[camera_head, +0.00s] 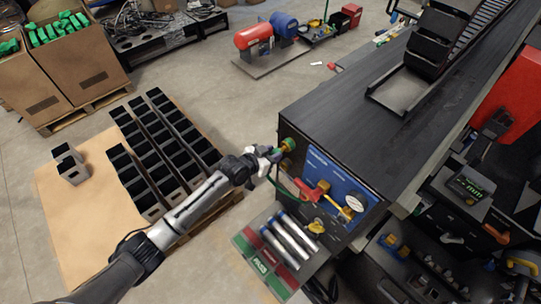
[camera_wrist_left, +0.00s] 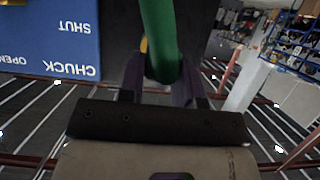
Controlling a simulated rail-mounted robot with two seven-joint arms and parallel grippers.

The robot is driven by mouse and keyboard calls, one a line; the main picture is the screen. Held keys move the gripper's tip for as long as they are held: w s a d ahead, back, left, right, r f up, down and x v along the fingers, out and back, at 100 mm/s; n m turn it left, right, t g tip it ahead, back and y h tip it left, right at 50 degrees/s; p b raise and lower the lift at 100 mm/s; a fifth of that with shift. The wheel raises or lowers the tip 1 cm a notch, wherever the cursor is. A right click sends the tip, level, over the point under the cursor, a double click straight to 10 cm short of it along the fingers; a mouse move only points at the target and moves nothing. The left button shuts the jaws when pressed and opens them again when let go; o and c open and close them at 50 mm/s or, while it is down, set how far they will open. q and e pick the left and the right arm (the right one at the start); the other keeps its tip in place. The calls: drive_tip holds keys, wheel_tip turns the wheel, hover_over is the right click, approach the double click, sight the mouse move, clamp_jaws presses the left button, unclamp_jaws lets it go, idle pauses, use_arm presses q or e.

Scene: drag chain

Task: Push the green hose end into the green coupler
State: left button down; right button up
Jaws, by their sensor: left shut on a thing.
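The green coupler (camera_head: 289,145) is on the left end of the dark workbench's front face, beside the blue panel. My left gripper (camera_head: 268,158) is close to the coupler, at its left. In the left wrist view the gripper's purple fingers (camera_wrist_left: 160,84) are shut on the green hose (camera_wrist_left: 160,38), which runs up out of the picture. In the head view the green hose (camera_head: 283,188) hangs below the gripper along the panel's left side. The hose end is hidden by the gripper, so I cannot tell whether it touches the coupler. My right gripper is not in view.
The blue panel (camera_head: 325,173) carries a red valve handle (camera_head: 316,190), a yellow fitting and a gauge (camera_head: 355,203). Silver cylinders (camera_head: 289,238) lie on a tray (camera_head: 241,243) below. Several black-topped boxes (camera_head: 160,150) stand left on cardboard. Open floor lies behind the gripper.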

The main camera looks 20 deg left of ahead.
use_arm(q)
drive_tip(key=shift+w+d+b, duration=0.35)
drive_tip(key=shift+w+b, duration=0.1)
drive_tip(key=shift+w, duration=0.25)
drive_tip(key=c, duration=0.7)
unclamp_jaws()
drive_tip(key=shift+c, duration=0.2)
drive_tip(key=b+v, duration=0.2)
drive_tip(key=v, duration=1.1)
drive_tip(key=shift+s+r, duration=0.25)
drive_tip(key=shift+r, duration=0.05)
drive_tip(key=shift+a, duration=0.15)
